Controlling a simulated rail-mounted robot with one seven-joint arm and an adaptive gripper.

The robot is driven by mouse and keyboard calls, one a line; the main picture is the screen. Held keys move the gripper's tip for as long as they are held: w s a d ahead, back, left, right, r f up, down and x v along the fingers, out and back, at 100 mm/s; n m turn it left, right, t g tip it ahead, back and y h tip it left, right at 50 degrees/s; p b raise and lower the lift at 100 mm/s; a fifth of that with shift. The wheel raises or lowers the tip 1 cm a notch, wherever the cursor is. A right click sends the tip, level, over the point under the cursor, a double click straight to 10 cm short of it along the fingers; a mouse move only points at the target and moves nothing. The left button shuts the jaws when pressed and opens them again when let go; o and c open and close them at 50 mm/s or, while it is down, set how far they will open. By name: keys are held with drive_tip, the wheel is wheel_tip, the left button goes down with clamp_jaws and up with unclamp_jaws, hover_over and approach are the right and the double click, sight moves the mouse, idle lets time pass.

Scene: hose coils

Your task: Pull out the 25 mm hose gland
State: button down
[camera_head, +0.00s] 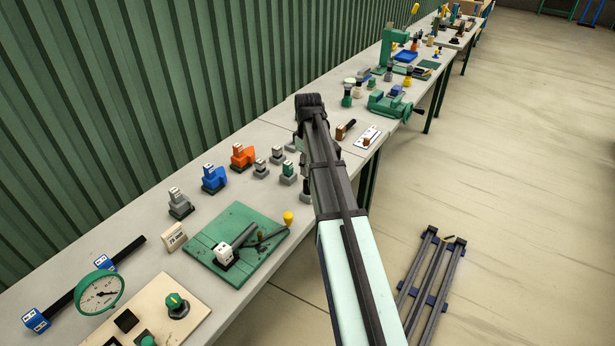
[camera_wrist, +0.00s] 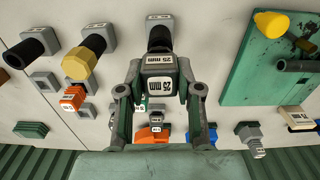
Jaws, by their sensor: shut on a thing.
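My gripper (camera_wrist: 160,70) is shut on a dark block with white "25 mm" labels, the 25 mm hose gland (camera_wrist: 158,86), in the wrist view. One finger is on each side of it. Just beyond the gland is a grey seat with a dark round part (camera_wrist: 160,38) and its own "25 mm" label. The gland overlaps this part in the picture, so I cannot tell whether they are joined or apart. In the head view my arm reaches over the bench and hides the gland and fingertips.
In the wrist view, a yellow-nutted fitting (camera_wrist: 80,62) and another black-ended fitting (camera_wrist: 30,46) stand left. A green board (camera_wrist: 240,85) lies right. Orange (camera_head: 243,156) and blue (camera_head: 214,178) fittings stand on the bench (camera_head: 130,225) near the corrugated wall (camera_head: 130,90).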

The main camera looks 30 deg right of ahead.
drive_tip(key=shift+r, duration=0.1)
drive_tip(key=shift+r+p, duration=2.05)
drive_tip(key=shift+r, duration=1.1)
